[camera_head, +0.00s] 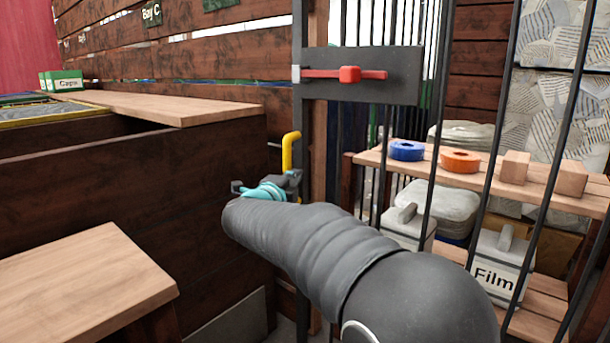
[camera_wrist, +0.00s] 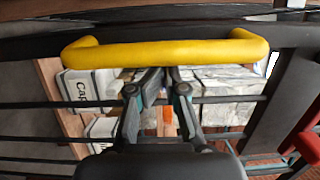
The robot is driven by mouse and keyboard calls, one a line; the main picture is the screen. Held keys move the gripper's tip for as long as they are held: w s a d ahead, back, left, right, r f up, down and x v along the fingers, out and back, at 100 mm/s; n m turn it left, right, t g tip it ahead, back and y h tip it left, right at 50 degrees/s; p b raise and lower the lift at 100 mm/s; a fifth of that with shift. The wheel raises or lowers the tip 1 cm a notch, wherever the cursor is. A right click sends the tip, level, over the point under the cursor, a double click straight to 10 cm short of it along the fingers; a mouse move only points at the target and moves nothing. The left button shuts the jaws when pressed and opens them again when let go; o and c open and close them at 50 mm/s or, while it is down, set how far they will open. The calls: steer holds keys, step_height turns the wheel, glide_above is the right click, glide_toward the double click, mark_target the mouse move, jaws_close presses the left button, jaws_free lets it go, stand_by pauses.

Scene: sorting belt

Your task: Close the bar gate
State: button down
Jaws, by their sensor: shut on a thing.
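The bar gate (camera_head: 303,130) stands in the middle and right of the head view, with a dark upright frame and thin dark bars. A yellow handle (camera_head: 290,151) sticks out from its frame; in the wrist view the handle (camera_wrist: 165,52) runs across the top. A red latch (camera_head: 348,74) sits on a dark plate (camera_head: 405,85) on the gate. My gripper (camera_head: 268,187) is at the handle's lower part in the head view. In the wrist view my gripper (camera_wrist: 157,76) is shut on the handle, its fingertips against the handle's middle. The arm hides the gate's lower part.
Wooden shelves behind the bars hold a blue roll (camera_head: 406,150), an orange roll (camera_head: 460,161), wooden blocks (camera_head: 515,167) and a Film box (camera_head: 497,268). A wooden counter (camera_head: 150,103) stands at left, a wooden table (camera_head: 80,270) at lower left.

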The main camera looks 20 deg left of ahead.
steer(key=c, duration=1.9)
jaws_free()
steer(key=shift+s+a, duration=0.2)
steer(key=shift+s, duration=0.25)
steer(key=shift+d, duration=0.15)
jaws_close()
steer(key=d+r+t+h+b, duration=0.1)
steer(key=d+r+t, duration=0.1)
steer(key=d+r, duration=0.85)
steer(key=s+r+n+y, duration=0.45)
steer(key=n+y, duration=0.25)
steer(key=n, duration=0.4)
steer(key=s+r+n+y, duration=0.4)
steer(key=r+n+y, duration=0.15)
steer(key=n, duration=0.55)
steer(key=n+g+y, duration=0.3)
steer(key=n+g, duration=0.4)
steer(key=n, duration=1.7)
glide_toward(287, 154)
steer(key=shift+h, duration=0.25)
steer(key=w+a, duration=0.1)
steer(key=a, duration=0.1)
steer(key=w+a+r, duration=0.1)
steer(key=a, duration=0.1)
steer(key=w+a, duration=0.1)
steer(key=a, duration=0.1)
steer(key=shift+r+p, duration=0.3)
steer(key=shift+w, duration=0.35)
